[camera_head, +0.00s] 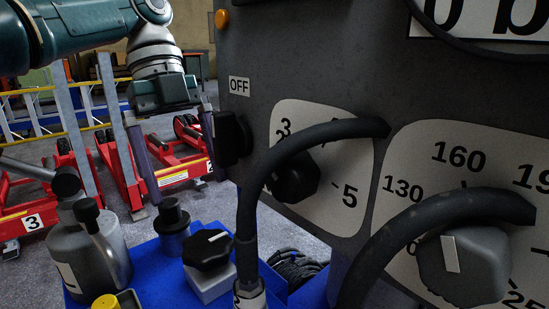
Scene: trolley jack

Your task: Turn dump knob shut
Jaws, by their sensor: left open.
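A black knob (207,250) with a white pointer line sits on a pale block on the blue surface, low in the head view. No label names it, so I cannot tell for certain that it is the dump knob. My left gripper (187,188) hangs from the upper left with its fingers pointing down, spread apart and empty. Its tips show above the knob in the picture, apart from it. My right gripper is out of view.
A dark control panel (300,75) with knobs fills the right. Thick black hoses (325,135) cross its front. A grey bottle (88,250) and black-capped fitting (172,225) stand left of the knob. Red trolley jacks (185,165) stand on the floor behind.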

